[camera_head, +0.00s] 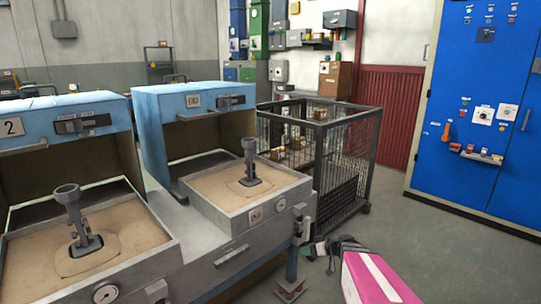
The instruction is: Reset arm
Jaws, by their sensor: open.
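My gripper (317,254) shows at the lower middle right, at the end of my pink and white arm (372,278). Its dark fingers point left, in front of the right end of the metal bench and below the wire cage in the picture. It looks open, and I see nothing held in it. The fingertips are small and partly lost against the bench leg and floor.
Two blue hooded stations (196,101) (70,112) hold sand trays (250,214) (17,262) with grey funnel-topped pieces (250,160) (75,215). A wire cage (337,165) holds brownish parts. A blue cabinet (475,110) stands right. Floor (440,250) is clear between.

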